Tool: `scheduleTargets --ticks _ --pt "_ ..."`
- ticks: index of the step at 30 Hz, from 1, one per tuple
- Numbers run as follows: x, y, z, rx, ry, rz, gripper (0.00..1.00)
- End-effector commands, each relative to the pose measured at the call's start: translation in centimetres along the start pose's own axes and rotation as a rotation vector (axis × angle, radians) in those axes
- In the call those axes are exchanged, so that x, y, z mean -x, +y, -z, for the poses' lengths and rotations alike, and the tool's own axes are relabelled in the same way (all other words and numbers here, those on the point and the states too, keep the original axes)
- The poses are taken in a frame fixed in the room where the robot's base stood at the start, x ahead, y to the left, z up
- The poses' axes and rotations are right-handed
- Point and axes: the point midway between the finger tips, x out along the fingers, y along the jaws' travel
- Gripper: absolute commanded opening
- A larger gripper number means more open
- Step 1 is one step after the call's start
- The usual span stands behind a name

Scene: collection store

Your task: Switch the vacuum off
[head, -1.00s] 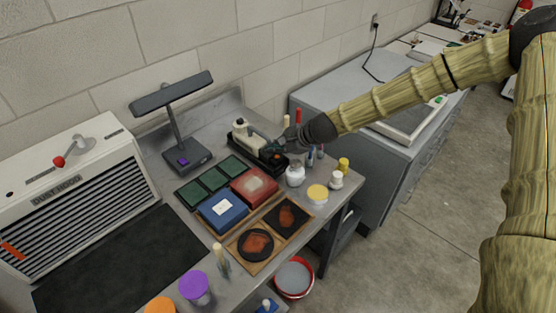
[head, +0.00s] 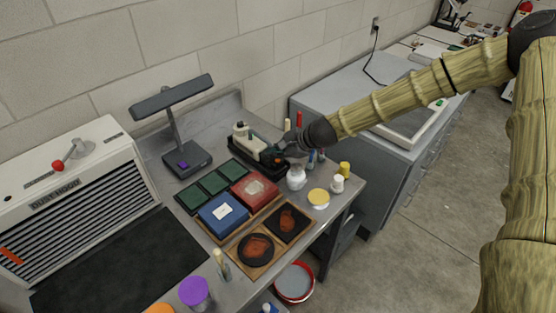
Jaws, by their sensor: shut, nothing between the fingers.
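A small device with a cream body and a black base, which looks like the vacuum (head: 243,133), stands at the back of the steel bench, beside the wall. My gripper (head: 283,150) is shut and empty at the right end of this device. Its fingertips are close over the dark base; I cannot tell whether they touch it. Any switch at that end is hidden or too small to make out, so its position cannot be told.
A dark lamp (head: 188,158) stands left of the device. Green trays, a blue box (head: 223,214) and a red box (head: 254,190) lie in front. A white jar (head: 296,179) and upright tools are close to my gripper. A dust hood (head: 70,190) stands at left.

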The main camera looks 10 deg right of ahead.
Motion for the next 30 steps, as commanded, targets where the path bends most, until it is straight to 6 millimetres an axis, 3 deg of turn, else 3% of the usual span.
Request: scheduleTargets --ticks 30 --pt "-0.60 0.49 0.39 0.000 0.000 0.000 0.00"
